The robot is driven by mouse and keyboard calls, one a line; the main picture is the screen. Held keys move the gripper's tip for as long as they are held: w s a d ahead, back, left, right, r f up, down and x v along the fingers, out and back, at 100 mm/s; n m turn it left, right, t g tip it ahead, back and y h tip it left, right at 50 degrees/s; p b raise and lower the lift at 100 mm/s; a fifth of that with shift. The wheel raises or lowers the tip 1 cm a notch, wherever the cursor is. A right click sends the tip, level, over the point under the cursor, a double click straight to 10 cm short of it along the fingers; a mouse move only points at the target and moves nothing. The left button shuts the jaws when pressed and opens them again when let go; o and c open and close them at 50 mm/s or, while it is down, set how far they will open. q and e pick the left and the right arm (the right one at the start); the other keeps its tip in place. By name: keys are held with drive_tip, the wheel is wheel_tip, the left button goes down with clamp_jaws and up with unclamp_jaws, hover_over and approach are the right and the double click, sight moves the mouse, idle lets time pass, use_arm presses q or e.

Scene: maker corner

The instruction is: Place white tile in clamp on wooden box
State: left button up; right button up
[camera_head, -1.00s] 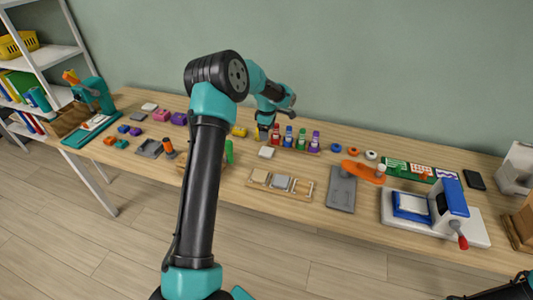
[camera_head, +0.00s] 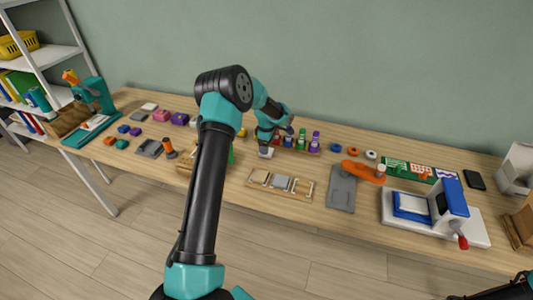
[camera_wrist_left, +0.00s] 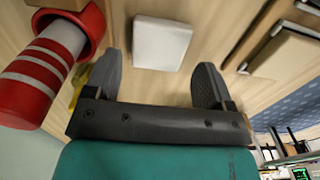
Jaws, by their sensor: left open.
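The white tile (camera_head: 266,152) lies flat on the wooden table in the head view. My left gripper (camera_head: 268,138) is just over it, pointing down. In the left wrist view the white tile (camera_wrist_left: 162,43) lies ahead of my left gripper (camera_wrist_left: 160,72), between the lines of its two spread fingers. The fingers are open, empty and apart from the tile. A wooden box (camera_head: 184,168) is partly hidden behind my left arm, and I cannot make out its clamp. My right gripper is not in view.
Green (camera_head: 302,139) and purple (camera_head: 315,141) bottles stand in a row to the right.

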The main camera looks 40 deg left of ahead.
use_arm(q)
wheel_tip(320, 180, down, 4)
drive_tip(key=shift+a+r, duration=0.1)
drive_tip(key=shift+r, duration=0.15)
drive_tip(key=c, duration=0.8)
drive_tip(key=shift+o, duration=0.2)
drive_tip(key=shift+r, duration=0.85)
wheel_tip(320, 180, up, 2)
drive_tip(key=shift+w+r, duration=0.1)
drive_tip(key=s+d, duration=0.3)
drive_tip(key=s, duration=0.1)
drive_tip(key=s+d, duration=0.3)
drive_tip(key=s, duration=0.1)
drive_tip(key=s+d+r, duration=0.1)
drive_tip(key=s+d, duration=0.3)
drive_tip(key=shift+s, duration=0.35)
